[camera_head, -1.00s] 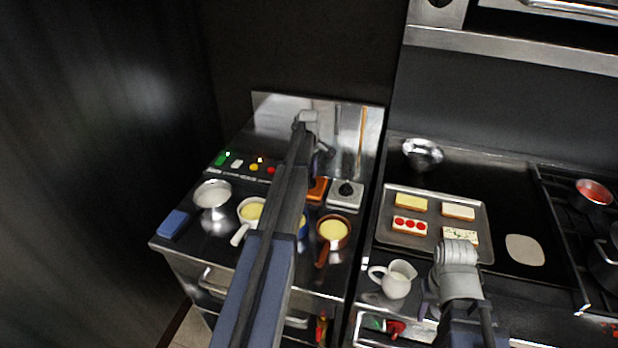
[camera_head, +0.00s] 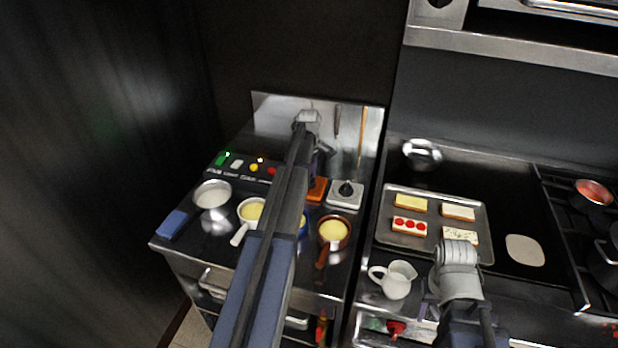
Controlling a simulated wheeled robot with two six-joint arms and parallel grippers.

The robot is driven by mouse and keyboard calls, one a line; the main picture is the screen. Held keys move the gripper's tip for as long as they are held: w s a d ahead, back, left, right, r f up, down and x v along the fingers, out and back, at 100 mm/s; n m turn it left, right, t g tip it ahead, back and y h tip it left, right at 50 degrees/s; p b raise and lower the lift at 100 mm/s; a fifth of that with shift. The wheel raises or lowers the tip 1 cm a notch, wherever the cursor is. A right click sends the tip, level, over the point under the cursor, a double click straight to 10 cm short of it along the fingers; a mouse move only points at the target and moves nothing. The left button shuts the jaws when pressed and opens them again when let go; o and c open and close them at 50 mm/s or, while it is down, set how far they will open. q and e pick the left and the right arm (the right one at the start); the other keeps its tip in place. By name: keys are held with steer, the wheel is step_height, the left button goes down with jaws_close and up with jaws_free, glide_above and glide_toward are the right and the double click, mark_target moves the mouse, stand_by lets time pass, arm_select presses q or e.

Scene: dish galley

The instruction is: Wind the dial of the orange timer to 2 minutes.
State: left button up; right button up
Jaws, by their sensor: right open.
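The orange timer (camera_head: 317,189) stands on the left counter near the back, left of a grey timer. Its left part and its dial are hidden behind my left arm, so I cannot read its setting. My left gripper hangs from the wrist (camera_head: 307,119) above and behind the orange timer. Its fingers are hidden by the arm, and I cannot see whether they touch the dial. My right gripper (camera_head: 430,300) is open at the lower right, beside the white jug, partly hidden by its own wrist.
A grey timer (camera_head: 345,195) with a black dial stands right of the orange one. A brown pan (camera_head: 334,232), a cream pan (camera_head: 250,211) and a blue-handled pan (camera_head: 212,194) stand in front. A white jug (camera_head: 393,281) and a tray (camera_head: 388,235) of slices are at right.

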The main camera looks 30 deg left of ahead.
stand_by(0.7)
arm_select(q)
steer(key=o, duration=1.4)
steer(key=shift+c, duration=0.2)
steer(key=shift+r, duration=0.1)
step_height(320, 180, up, 8)
steer(key=p, duration=0.8)
steer(key=shift+f, duration=0.2)
